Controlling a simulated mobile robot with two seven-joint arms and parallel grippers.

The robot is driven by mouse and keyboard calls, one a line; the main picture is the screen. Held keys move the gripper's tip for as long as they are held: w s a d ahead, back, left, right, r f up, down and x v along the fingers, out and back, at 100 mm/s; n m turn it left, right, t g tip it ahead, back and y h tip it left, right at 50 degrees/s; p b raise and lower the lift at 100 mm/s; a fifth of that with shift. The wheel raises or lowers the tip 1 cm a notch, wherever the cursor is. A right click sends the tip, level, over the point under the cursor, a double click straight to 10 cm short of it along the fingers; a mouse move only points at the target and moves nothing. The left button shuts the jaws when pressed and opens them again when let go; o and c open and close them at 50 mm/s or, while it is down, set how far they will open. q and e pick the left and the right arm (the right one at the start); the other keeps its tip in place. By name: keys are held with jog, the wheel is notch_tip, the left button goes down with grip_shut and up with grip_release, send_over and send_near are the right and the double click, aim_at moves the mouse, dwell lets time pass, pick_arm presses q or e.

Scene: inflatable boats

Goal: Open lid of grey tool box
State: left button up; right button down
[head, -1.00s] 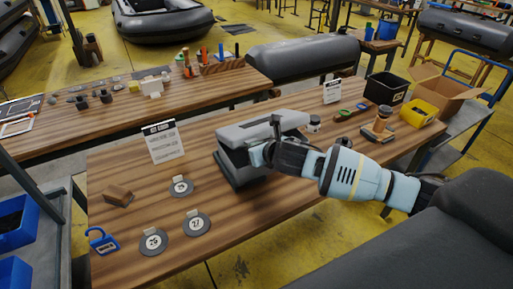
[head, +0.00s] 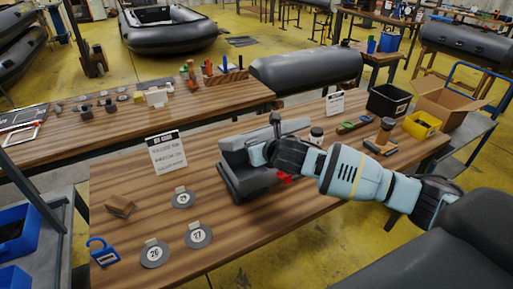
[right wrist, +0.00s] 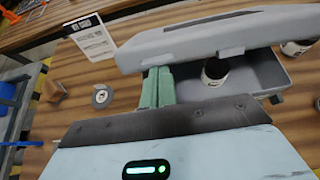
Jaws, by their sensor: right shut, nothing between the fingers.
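The grey tool box (head: 240,180) sits on the near wooden table in the head view, partly hidden by my right arm. Its lid (right wrist: 200,38) is raised in the right wrist view, with a gap between it and the box below. A dark jar with a pale label (right wrist: 215,71) shows in that gap. My right gripper (right wrist: 156,88) has its green fingers shut and empty, with the tips by the lid's underside near its left end; I cannot tell if they touch. In the head view my right gripper (head: 258,154) is at the box. My left gripper is out of view.
Round numbered discs (head: 198,236), a blue padlock (head: 103,252) and a sign card (head: 168,152) lie or stand left of the box. A small jar (head: 316,135), a black bin (head: 388,100) and a yellow bin (head: 422,124) are to its right.

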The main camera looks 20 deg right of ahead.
aim_at(252, 141)
jog(key=shift+w+a+r, duration=0.1)
jog(key=shift+w+r, duration=1.15)
jog(key=shift+r, duration=0.2)
jog(key=shift+w+r, duration=0.15)
jog(key=shift+w+a+r, duration=0.1)
jog(key=shift+w+r, duration=0.45)
jog(key=shift+w, duration=0.15)
jog(key=shift+w+a+r, duration=0.1)
jog(key=shift+w+r, duration=0.4)
jog(key=shift+w, duration=0.2)
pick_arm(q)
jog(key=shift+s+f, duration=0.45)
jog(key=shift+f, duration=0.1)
pick_arm(e)
jog(key=shift+w+r, duration=0.4)
jog(key=shift+w, duration=0.45)
jog(key=shift+w+r, duration=0.35)
jog(key=shift+w, duration=0.5)
pick_arm(q)
jog(key=shift+b, duration=0.3)
